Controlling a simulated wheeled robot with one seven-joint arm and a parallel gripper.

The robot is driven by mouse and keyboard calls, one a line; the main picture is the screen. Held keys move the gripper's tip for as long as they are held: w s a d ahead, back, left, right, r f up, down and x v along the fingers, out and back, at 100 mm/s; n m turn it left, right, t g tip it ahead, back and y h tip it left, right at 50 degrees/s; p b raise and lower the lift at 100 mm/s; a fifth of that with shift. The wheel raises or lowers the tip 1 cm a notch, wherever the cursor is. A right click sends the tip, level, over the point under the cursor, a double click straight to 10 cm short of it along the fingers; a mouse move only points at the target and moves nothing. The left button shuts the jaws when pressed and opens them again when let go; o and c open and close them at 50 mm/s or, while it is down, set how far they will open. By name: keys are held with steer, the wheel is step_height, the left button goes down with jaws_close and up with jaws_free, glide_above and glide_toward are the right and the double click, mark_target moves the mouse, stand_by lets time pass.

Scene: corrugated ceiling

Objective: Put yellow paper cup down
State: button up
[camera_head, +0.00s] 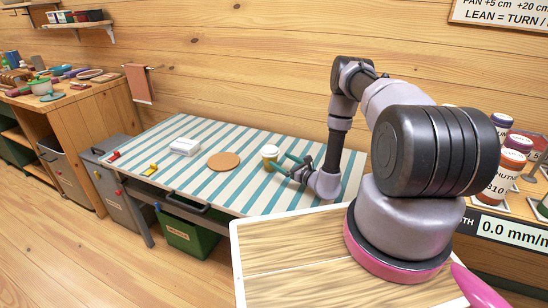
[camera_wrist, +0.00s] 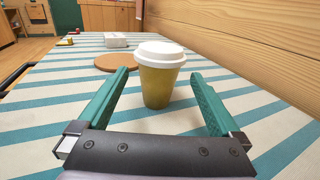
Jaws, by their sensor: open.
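The yellow paper cup (camera_wrist: 158,82) with a white lid stands upright on the table with the blue-and-white striped top (camera_head: 196,192). In the head view the cup (camera_head: 269,155) is just beyond my gripper (camera_head: 284,164). My gripper has green fingers and is open, and in the wrist view its fingers (camera_wrist: 158,85) lie to either side of the cup. A gap shows between the cup and each finger. The cup's base appears to rest on the striped surface.
A round brown disc (camera_head: 224,161) lies left of the cup, with a white box (camera_head: 185,146) farther left. A small yellow object (camera_head: 151,169) and a red one (camera_head: 114,156) lie near the table's left edge. The wooden wall (camera_head: 230,70) runs behind. Bare table lies around the cup.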

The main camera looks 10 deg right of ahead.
steer(key=v, duration=0.4)
steer(key=shift+s+d, duration=0.1)
steer(key=shift+s, duration=0.2)
steer(key=a+r+n+g+y, duration=0.3)
steer(key=r+n, duration=0.1)
steer(key=r, duration=0.5)
steer(key=a+r+n+g+y, duration=0.2)
steer(key=a+r+n+g, duration=0.15)
steer(key=r, duration=0.45)
steer(key=a+r+n+g+y, duration=0.25)
steer(key=r+n, duration=0.25)
steer(key=r, duration=0.4)
steer(key=s+a+r+n+g+h, duration=0.25)
steer(key=s+r+n+g, duration=0.35)
steer(key=s+r, duration=0.5)
steer(key=s+d+r+n+t+h, duration=0.3)
steer(key=s+d+r+h, duration=0.2)
steer(key=s+r, duration=0.3)
steer(key=s+d+r+n+t+h, duration=0.3)
steer(key=s+d+r+h, duration=0.3)
steer(key=s+r, duration=0.3)
steer(key=shift+s+d+n+t+h, duration=0.25)
steer(key=shift+s+n+t+h, duration=0.15)
steer(key=shift+s+n+h, duration=0.2)
steer(key=shift+r, duration=0.15)
